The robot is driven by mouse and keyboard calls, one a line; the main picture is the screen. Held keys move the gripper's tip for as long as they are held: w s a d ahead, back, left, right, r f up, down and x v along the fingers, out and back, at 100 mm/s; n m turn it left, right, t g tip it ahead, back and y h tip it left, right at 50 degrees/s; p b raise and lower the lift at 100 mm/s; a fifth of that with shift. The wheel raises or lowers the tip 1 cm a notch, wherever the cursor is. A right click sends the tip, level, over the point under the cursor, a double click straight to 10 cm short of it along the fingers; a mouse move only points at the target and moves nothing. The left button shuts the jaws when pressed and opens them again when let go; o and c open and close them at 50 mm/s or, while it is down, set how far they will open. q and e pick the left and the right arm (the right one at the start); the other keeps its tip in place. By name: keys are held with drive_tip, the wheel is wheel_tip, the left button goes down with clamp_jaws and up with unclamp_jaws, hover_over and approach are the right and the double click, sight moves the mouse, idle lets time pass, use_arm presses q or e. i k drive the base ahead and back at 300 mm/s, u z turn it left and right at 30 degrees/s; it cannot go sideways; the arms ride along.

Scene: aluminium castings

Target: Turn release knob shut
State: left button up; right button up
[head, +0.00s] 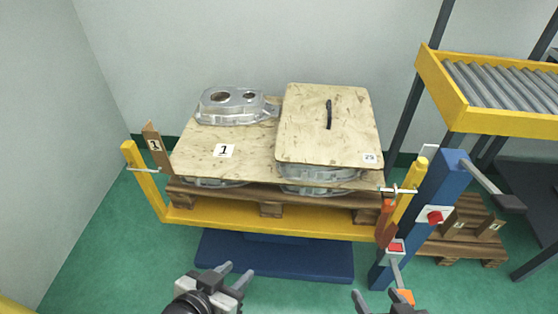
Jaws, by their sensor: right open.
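A red round knob (435,217) sits on a white box on the blue post (419,210) at the right. A second red part (396,247) on a pale plate is lower on the same post. I cannot tell which is the release knob, or how either is turned. My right gripper (377,281) is open at the bottom edge, below the lower red part, and mostly cut off by the frame. An orange piece (404,296) shows beside it. My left gripper (238,271) has its fingers apart and empty, in front of the blue base, away from the post.
A yellow lift platform (300,222) carries a wooden pallet, boards (250,163) and aluminium castings (232,104). A yellow-framed roller conveyor (490,118) stands at upper right. A low pallet (465,243) lies behind the post. Green floor is clear at left.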

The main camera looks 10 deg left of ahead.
sight(434, 217)
drive_tip(key=u, duration=0.45)
drive_tip(key=k, duration=0.3)
drive_tip(key=z, duration=0.95)
drive_tip(key=i, duration=0.45)
drive_tip(key=u, duration=1)
drive_tip(key=k, duration=0.2)
drive_tip(key=z, duration=0.65)
drive_tip(key=i, duration=0.15)
drive_tip(key=z, duration=0.65)
drive_tip(key=k, duration=0.4)
drive_tip(key=z, duration=0.05)
